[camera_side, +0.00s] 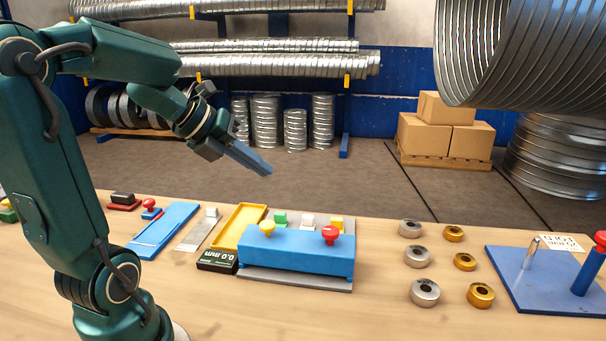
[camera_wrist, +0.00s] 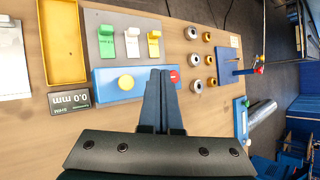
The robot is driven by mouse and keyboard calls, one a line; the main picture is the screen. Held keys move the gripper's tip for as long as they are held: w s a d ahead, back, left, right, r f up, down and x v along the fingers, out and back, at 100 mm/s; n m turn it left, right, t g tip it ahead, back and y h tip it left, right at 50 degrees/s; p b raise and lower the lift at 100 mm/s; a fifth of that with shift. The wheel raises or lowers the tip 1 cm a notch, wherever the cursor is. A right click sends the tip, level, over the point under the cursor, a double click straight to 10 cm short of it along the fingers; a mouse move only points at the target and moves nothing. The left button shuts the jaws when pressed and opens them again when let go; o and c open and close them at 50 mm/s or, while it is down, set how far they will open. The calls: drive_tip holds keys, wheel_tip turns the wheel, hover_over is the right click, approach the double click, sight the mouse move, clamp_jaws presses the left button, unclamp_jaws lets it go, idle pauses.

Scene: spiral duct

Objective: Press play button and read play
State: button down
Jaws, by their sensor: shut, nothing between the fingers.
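A blue box (camera_side: 296,254) on the bench carries a yellow button (camera_side: 267,228) and a red button (camera_side: 330,235); in the wrist view the yellow button (camera_wrist: 126,82) and red button (camera_wrist: 174,76) also show. No play label is readable on either. A black display (camera_side: 218,260) beside the box reads "0.0 mm", upside down in the side view. Behind the box, a grey plate (camera_wrist: 121,21) holds green (camera_wrist: 107,42), white (camera_wrist: 132,42) and yellow (camera_wrist: 154,44) blocks. My gripper (camera_side: 268,171) is shut and empty, raised above the bench. In the wrist view its fingertips overlap the box between the buttons.
A yellow tray (camera_side: 239,226) lies left of the box. Silver rings (camera_side: 417,257) and golden rings (camera_side: 465,262) stand to the right. Further right, a blue plate (camera_side: 545,290) bears a metal pin (camera_side: 530,253) and a blue post with a red knob (camera_side: 600,240).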

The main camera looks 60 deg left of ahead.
sight(271, 223)
drive_tip(key=shift+f, duration=0.1)
drive_tip(key=shift+f, duration=4.3)
drive_tip(key=shift+f, duration=0.1)
drive_tip(key=shift+f, duration=0.3)
drive_tip(key=shift+f, duration=0.8)
drive_tip(key=shift+r, duration=1.25)
drive_tip(key=shift+r, duration=2.5)
